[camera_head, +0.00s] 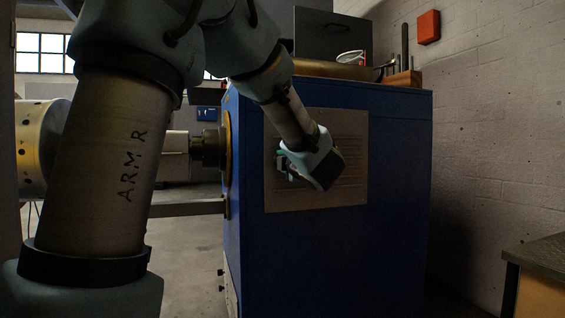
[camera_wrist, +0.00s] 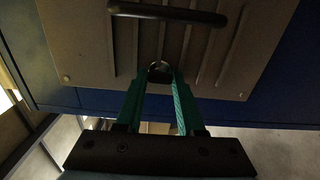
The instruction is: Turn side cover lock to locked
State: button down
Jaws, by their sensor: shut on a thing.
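The side cover (camera_head: 340,185) is a grey louvred panel on the blue machine cabinet. In the wrist view the cover (camera_wrist: 90,55) fills the upper part, with a black bar handle (camera_wrist: 168,13) near the top. The side cover lock (camera_wrist: 160,69) is a small round dark metal piece near the cover's edge. My gripper (camera_head: 283,168) is at the left part of the cover. In the wrist view its two teal fingers (camera_wrist: 159,80) are shut on the lock, one on each side. The lock's turned position is hard to tell, and my gripper hides it in the head view.
The blue cabinet (camera_head: 390,230) has a wooden holder with tools (camera_head: 402,78) on top. A shaft and flange lie at its left side, close to my arm. A bench (camera_head: 540,270) stands at the lower right. A red box (camera_head: 428,27) hangs on the wall.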

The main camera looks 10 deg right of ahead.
jog(key=c, duration=0.5)
grip_release()
jog(key=s+p, duration=0.1)
jog(key=s, duration=0.2)
jog(key=s+d+p, duration=0.1)
jog(key=s, duration=0.3)
jog(key=s+p, duration=0.1)
jog(key=s, duration=0.2)
jog(key=shift+s+d, duration=0.2)
jog(key=shift+s, duration=0.15)
